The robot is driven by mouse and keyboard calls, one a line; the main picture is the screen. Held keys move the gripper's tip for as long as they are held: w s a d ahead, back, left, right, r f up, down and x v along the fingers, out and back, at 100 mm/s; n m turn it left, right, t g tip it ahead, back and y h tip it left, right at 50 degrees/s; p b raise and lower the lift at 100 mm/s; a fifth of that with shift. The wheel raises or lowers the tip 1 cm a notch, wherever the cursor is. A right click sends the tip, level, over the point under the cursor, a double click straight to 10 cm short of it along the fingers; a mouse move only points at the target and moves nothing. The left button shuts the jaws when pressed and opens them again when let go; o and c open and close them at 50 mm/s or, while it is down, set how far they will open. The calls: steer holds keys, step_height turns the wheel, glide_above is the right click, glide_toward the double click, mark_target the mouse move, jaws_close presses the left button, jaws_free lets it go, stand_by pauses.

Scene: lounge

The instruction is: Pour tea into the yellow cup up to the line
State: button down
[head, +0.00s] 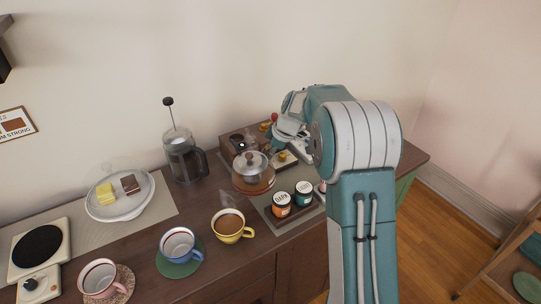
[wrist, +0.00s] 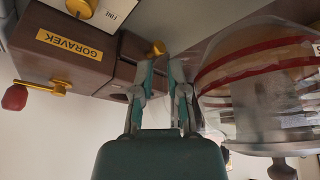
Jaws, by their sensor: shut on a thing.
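The yellow cup (head: 229,229) stands on the sideboard in the head view, with brown tea in it; I cannot make out its line. The glass teapot (head: 252,181), with a lid and knob, is upright behind it, between the cup and the wooden grinder. In the wrist view the teapot (wrist: 265,85) shows red bands and is close at the right of my gripper (wrist: 161,72). My gripper is shut on what looks like the teapot's handle, though the grip itself is hard to see. I cannot tell whether the teapot touches the surface below.
The grinder (wrist: 75,52) has a red crank knob. Two jars (head: 282,205) stand right of the yellow cup. A blue cup (head: 177,245) and a pink cup (head: 98,280) stand at the left. A French press (head: 184,160) and a cake plate (head: 121,207) are behind.

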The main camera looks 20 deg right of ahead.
steer(key=shift+t+h, duration=0.7)
steer(key=shift+t, duration=0.1)
steer(key=shift+w+d+r, duration=0.1)
steer(key=shift+r, duration=2.3)
steer(key=shift+n+t+h, duration=0.5)
steer(key=shift+t+h, duration=0.2)
steer(key=shift+t, duration=0.2)
steer(key=shift+s+a+r, duration=0.15)
steer(key=shift+r, duration=1.05)
steer(key=shift+s+a+r, duration=0.15)
steer(key=shift+r, duration=1)
